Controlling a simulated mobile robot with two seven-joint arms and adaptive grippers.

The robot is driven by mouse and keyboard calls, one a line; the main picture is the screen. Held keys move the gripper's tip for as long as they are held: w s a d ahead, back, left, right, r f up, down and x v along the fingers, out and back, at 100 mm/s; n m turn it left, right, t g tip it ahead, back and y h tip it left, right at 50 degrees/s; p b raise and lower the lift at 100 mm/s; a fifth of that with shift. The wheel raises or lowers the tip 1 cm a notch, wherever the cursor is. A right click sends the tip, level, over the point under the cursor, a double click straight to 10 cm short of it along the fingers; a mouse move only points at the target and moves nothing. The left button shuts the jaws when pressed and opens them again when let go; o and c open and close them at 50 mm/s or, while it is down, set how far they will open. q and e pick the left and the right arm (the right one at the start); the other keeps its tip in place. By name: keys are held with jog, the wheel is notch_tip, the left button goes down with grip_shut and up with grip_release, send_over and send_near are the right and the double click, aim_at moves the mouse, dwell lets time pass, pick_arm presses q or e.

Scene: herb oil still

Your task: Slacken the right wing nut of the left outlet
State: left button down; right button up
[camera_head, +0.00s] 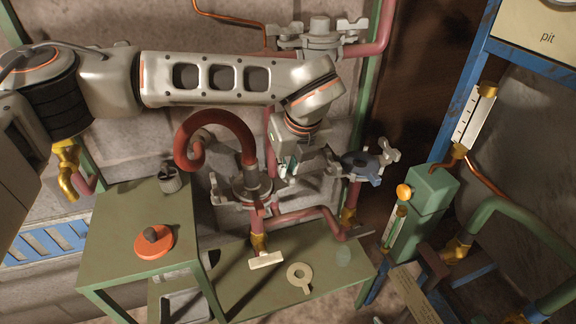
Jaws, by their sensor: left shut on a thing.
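The left outlet (251,187) is a grey clamped flange with a dark red curved hose rising from its top and a red pipe below. A grey wing nut sits on its left side (219,190). My left arm reaches in from the left, and my left gripper (288,168) points down at the flange's right side. It is shut on the right wing nut, which the fingers mostly hide. My right gripper is out of view.
A lower green shelf holds a pale block (266,261) and a ring with a tab (300,275). Another flange (318,38) is above. A blue frame and green pipes stand at the right.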

pick_arm(q)
jog(key=c, duration=2.1)
grip_release()
jog(key=shift+c, duration=0.2)
jog(key=v, duration=1.2)
